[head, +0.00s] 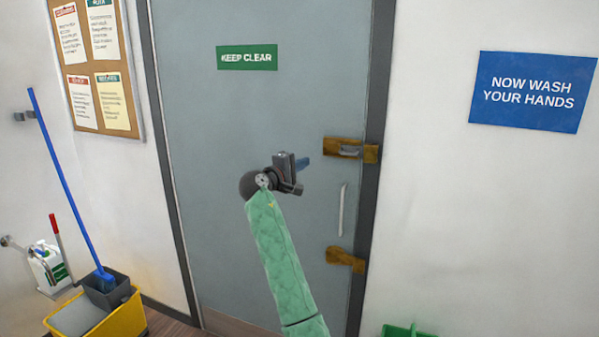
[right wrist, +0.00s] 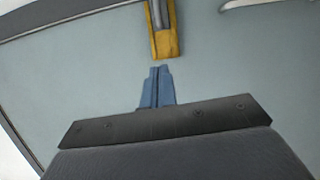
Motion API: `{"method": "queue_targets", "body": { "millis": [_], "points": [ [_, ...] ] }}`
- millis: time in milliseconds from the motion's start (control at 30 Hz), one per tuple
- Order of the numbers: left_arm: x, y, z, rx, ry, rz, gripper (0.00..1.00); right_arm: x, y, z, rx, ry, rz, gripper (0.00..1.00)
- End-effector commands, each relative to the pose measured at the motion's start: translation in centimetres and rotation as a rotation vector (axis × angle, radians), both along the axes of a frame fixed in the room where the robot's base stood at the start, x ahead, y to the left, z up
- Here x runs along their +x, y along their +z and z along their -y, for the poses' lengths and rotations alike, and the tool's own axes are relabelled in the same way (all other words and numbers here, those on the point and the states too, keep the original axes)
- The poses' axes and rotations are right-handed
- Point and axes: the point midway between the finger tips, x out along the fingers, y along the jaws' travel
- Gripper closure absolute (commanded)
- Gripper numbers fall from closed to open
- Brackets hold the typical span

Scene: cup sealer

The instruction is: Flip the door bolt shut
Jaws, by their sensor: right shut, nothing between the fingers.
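The grey-blue door (head: 230,130) stands closed in its dark frame. A brass-coloured door bolt (head: 343,148) with a grey metal piece sits at the door's right edge, reaching onto the frame. A second brass-coloured fitting (head: 345,260) sits lower on the same edge. My right gripper (head: 303,163) is shut and empty, its blue fingers pointing right, a little left of the upper bolt and apart from it. In the right wrist view the shut blue fingers (right wrist: 158,86) point at a brass-yellow fitting (right wrist: 166,40) holding a grey bar. My left gripper is not in view.
A pale vertical handle (head: 342,210) stands between the two brass fittings. A yellow mop bucket (head: 125,318) with a blue-handled mop (head: 62,170) stands at lower left. A green object (head: 408,331) shows at the bottom right. The door face around my right gripper is clear.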

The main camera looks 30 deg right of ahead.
Motion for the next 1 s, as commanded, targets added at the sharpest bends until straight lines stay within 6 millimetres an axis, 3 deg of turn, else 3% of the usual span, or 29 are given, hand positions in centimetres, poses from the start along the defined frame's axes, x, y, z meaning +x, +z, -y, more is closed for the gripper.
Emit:
{"method": "queue_targets", "body": {
  "millis": [233, 767, 1000],
  "points": [
    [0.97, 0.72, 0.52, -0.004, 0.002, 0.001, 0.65, -0.38, -0.05, -0.95, 0.000, 0.000, 0.001, 1.00],
    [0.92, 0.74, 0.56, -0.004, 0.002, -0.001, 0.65, -0.41, -0.02, -0.96, 0.001, 0.000, 0.002, 1.00],
    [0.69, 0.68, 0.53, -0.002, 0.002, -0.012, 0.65, -0.16, 0.25, -1.07, 0.027, 0.020, 0.106, 1.00]
  ]
}}
